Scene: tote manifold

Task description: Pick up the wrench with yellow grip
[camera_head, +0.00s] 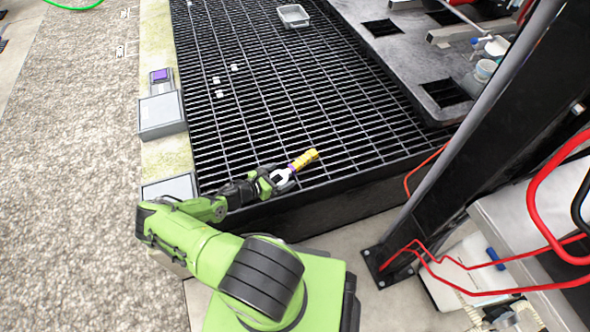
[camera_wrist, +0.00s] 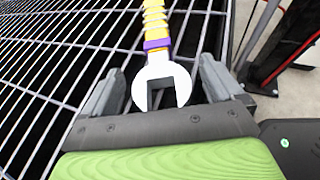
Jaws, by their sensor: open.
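The wrench with yellow grip (camera_head: 304,160) lies on the black metal grating near its front edge. In the wrist view the wrench (camera_wrist: 159,72) shows a silver open-ended head, a purple band and a ribbed yellow handle pointing away from me. My gripper (camera_head: 279,178) is at the wrench's head end. In the wrist view my gripper (camera_wrist: 160,88) is open, with one grey finger on each side of the silver head. A gap shows between each finger and the head. The far end of the handle is cut off by the wrist view's top edge.
The grating (camera_head: 290,95) is wide and mostly clear, with several small white pieces and a grey tray (camera_head: 293,15) farther back. A black post (camera_head: 470,130) rises at the right, with red cables (camera_head: 480,291) near it. Grey boxes (camera_head: 161,115) line the left edge.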

